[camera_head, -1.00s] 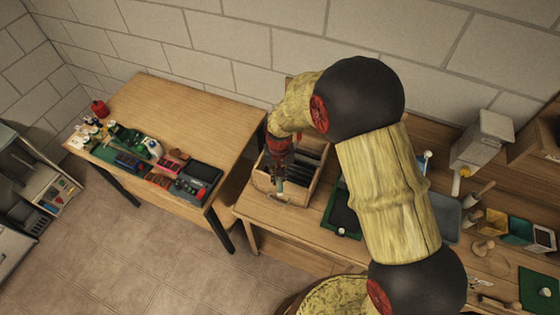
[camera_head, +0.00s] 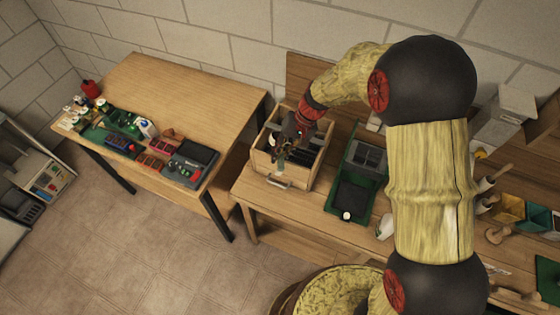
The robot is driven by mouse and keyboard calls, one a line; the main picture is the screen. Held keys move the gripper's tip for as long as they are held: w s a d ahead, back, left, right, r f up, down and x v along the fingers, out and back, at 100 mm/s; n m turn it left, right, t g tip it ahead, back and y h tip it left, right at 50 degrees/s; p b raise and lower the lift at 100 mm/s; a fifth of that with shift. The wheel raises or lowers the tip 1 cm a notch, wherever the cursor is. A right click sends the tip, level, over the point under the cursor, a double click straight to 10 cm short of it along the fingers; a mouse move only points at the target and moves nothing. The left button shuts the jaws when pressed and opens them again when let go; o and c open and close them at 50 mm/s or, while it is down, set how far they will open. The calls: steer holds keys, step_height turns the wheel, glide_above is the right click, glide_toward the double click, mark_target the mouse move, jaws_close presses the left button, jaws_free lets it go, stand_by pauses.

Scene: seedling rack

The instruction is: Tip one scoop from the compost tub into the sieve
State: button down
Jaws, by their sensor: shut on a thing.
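My gripper (camera_head: 286,148) is over the open wooden box (camera_head: 262,163) on the right-hand bench, with its fingers pointing down into it. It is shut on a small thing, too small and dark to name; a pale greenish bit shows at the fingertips. The box has a metal handle on its front and dark slots inside, partly hidden by my gripper. I cannot make out a scoop, a compost tub or a sieve for certain. My arm hides part of the bench on the right.
A green tray (camera_head: 335,203) with a dark square and a grey cell insert lies right of the box. A white cup (camera_head: 385,228) is beside it. Several pots and tools stand at far right. The left table (camera_head: 180,90) is clear at its back, cluttered at its front.

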steer(key=y+b, duration=0.1)
steer(key=g+y+b, duration=0.1)
steer(key=y+b, duration=0.1)
steer(key=shift+w+d+b, duration=0.2)
steer(key=shift+b, duration=0.1)
steer(key=y+b, duration=0.1)
steer(key=m+y+b, duration=0.1)
steer(key=y+b, duration=0.2)
steer(key=shift+w+d+r+g, duration=0.3)
steer(key=shift+d+r, duration=0.1)
steer(key=shift+w+d+r+m+y+b, duration=0.1)
steer(key=shift+r+m+y+b, duration=0.2)
steer(key=shift+y+b, duration=0.35)
steer(key=shift+w+d+r+m+y+b, duration=0.1)
steer(key=shift+r+m+y+b, duration=0.25)
steer(key=shift+y, duration=0.6)
